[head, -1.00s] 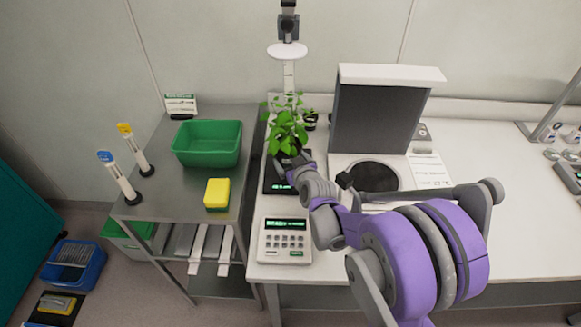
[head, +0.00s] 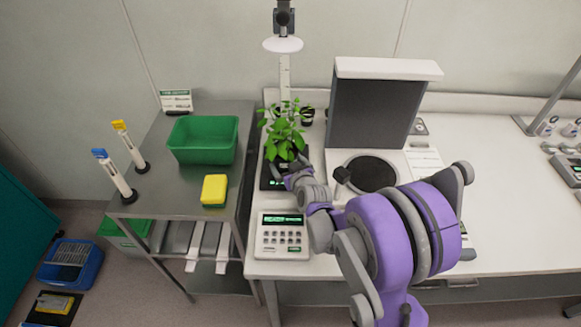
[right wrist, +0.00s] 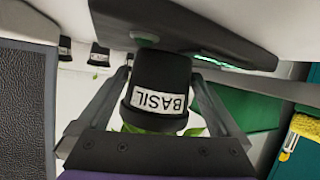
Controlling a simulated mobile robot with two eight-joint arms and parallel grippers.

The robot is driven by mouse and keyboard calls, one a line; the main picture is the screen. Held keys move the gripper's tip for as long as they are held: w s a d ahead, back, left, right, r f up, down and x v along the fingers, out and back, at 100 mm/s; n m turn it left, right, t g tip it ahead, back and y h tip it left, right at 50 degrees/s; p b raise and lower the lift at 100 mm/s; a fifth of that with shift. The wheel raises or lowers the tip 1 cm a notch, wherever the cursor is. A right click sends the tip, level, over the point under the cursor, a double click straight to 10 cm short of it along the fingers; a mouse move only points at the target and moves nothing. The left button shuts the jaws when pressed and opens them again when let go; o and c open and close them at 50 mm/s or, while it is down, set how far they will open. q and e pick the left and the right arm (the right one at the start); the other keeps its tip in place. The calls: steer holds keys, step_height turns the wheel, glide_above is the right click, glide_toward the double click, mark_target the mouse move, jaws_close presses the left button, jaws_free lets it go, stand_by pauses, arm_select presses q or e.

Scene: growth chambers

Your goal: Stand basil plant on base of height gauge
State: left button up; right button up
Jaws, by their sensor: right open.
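The basil plant (head: 284,130) stands upright, in a black pot (right wrist: 162,82) with a white BASIL label, on the dark base (head: 268,182) of the height gauge. In the right wrist view, which is upside down, the pot's bottom meets the base (right wrist: 190,35). The gauge's pale post (head: 285,75) and white disc (head: 283,44) rise behind and above the leaves. My right gripper (head: 292,172) is open, with its fingers on either side of the pot; the right wrist view also shows it (right wrist: 158,80). My left gripper is out of view.
A keypad device (head: 283,236) stands in front of the gauge. A dark-screened unit with a round black plate (head: 370,174) is to the right. Another small pot (head: 307,116) stands behind. A steel cart at left holds a green bin (head: 205,140) and yellow sponge (head: 214,190).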

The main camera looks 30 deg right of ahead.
steer(key=v, duration=1.2)
steer(key=shift+a+r+p, duration=0.15)
steer(key=shift+r+p, duration=0.05)
steer(key=shift+p, duration=0.15)
steer(key=s+a+g+y, duration=0.1)
steer(key=s+a, duration=0.1)
steer(key=a, duration=0.1)
steer(key=s+a+f+g, duration=0.1)
steer(key=s+a, duration=0.1)
steer(key=a, duration=0.1)
steer(key=s+a+n+g+y, duration=0.1)
steer(key=s+a, duration=0.1)
steer(key=a, duration=0.1)
steer(key=shift+s+f+g+y, duration=0.15)
steer(key=shift+g+y, duration=0.15)
steer(key=s+a+g, duration=0.1)
steer(key=s, duration=0.2)
steer(key=s+a+f+g, duration=0.1)
steer(key=s, duration=0.3)
steer(key=s+a+g, duration=0.1)
steer(key=s+g, duration=0.1)
steer(key=s, duration=0.1)
steer(key=shift+s+a+f, duration=0.15)
steer(key=shift+s+a, duration=0.15)
steer(key=shift+s, duration=0.55)
